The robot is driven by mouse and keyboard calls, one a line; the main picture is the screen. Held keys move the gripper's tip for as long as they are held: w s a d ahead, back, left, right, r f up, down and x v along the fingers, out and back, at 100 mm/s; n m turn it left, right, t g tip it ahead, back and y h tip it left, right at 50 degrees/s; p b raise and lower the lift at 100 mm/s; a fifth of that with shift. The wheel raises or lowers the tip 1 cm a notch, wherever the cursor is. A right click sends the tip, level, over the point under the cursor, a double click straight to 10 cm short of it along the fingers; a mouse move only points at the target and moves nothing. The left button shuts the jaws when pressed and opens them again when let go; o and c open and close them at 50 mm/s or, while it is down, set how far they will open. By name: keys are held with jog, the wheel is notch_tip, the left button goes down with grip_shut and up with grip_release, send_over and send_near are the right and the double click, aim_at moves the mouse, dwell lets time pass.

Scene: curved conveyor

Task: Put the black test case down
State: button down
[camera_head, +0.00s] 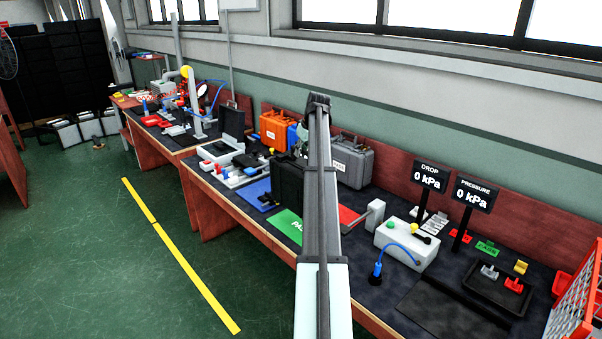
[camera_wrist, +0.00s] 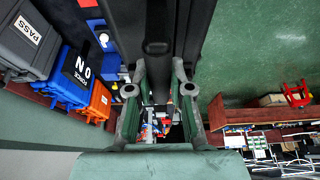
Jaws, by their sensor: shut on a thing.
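The black test case (camera_head: 287,180) stands upright over the workbench, between the blue mat (camera_head: 257,193) and the green mat (camera_head: 287,226). Part of it is hidden behind my arm. My gripper (camera_head: 301,146) is above it, partly hidden by my arm in the head view. In the wrist view my gripper (camera_wrist: 160,92) is shut on the handle (camera_wrist: 159,32) of the black test case (camera_wrist: 197,35). I cannot tell whether the case's bottom touches the bench. A red mat (camera_head: 349,216) shows right of my arm.
Behind stand an orange case (camera_head: 274,131), a blue case (camera_head: 293,137) and a grey case (camera_head: 351,162). Small parts trays (camera_head: 235,170) lie left.

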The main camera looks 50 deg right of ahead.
aim_at(301, 172)
jog(key=shift+f+p, duration=1.15)
jog(key=shift+f, duration=3.8)
jog(key=c, duration=1.5)
grip_release()
jog(key=shift+f, duration=0.25)
jog(key=o, duration=0.4)
jog(key=shift+r, duration=0.1)
jog(key=shift+o, duration=0.2)
